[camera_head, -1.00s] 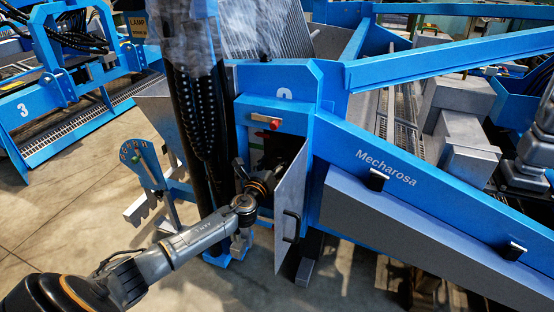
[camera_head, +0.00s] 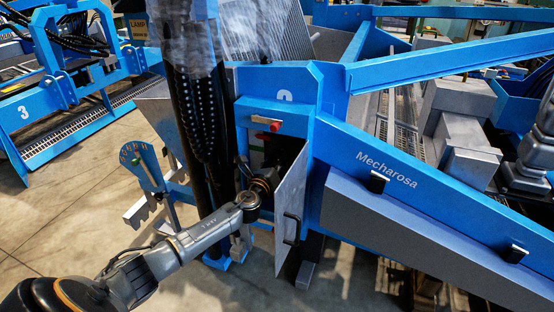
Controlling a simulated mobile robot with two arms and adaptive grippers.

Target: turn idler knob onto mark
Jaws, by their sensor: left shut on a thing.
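My left arm reaches from the lower left into an open blue cabinet (camera_head: 318,100) on the machine. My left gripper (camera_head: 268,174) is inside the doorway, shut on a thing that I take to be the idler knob. The knob and the fingertips are hidden in the dark opening behind my wrist and the door, so no mark beside the knob can be made out. My right gripper is not in view.
The grey cabinet door (camera_head: 291,215) stands open with a black handle, close to my left wrist. A blue dial plate (camera_head: 139,157) and a dark column stand left of the cabinet.

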